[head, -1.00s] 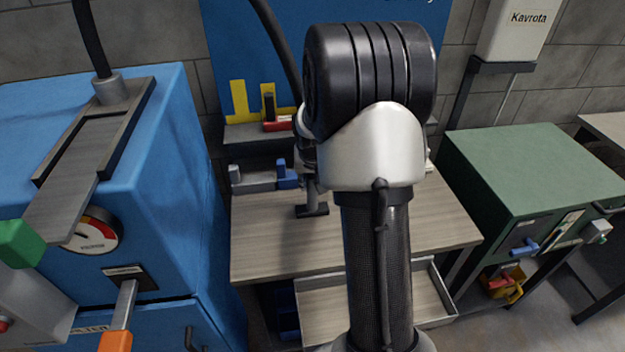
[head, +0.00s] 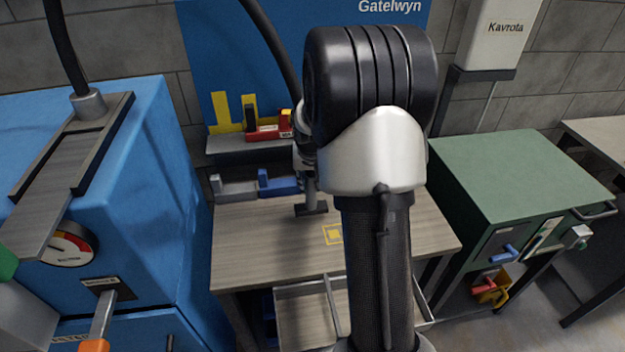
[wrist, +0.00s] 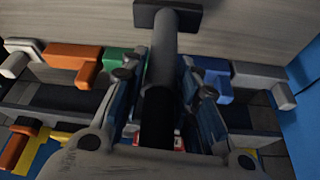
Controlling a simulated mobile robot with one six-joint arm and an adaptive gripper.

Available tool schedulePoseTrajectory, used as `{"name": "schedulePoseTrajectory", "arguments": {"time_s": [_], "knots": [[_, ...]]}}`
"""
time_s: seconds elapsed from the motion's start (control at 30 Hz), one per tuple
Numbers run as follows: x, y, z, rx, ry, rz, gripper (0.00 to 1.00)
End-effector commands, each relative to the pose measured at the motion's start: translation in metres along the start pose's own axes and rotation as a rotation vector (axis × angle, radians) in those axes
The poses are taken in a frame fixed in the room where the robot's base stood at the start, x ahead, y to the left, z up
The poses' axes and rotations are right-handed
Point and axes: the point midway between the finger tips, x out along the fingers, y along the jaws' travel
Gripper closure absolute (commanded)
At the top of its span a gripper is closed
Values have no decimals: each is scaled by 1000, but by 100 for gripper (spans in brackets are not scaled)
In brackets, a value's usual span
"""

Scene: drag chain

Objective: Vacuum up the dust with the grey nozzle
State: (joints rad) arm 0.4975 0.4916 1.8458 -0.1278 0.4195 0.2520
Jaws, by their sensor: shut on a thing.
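The grey nozzle (head: 311,196) is a tube with a flat dark cross-piece at its lower end. It points down over the left-middle of the wooden worktable (head: 262,250); I cannot tell whether it touches the top. In the wrist view the nozzle (wrist: 164,50) runs between the fingers of my gripper (wrist: 165,85), which is shut on it. In the head view my arm mostly hides the gripper. A black hose (head: 270,40) rises behind my arm.
A yellow square mark (head: 333,234) lies on the tabletop right of the nozzle. A back shelf (head: 240,143) and several coloured tools stand behind. A blue cabinet (head: 140,190) is close on the left, a green cabinet (head: 520,180) on the right. An open drawer (head: 300,310) juts below the table.

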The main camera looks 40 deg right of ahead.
Motion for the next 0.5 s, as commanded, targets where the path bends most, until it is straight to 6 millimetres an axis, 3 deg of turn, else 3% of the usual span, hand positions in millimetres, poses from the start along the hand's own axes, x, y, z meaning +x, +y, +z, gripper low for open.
{"name": "schedulePoseTrajectory", "arguments": {"time_s": [0.5], "knots": [[-40, -5, -19, -5, 2, -3, 91]]}}
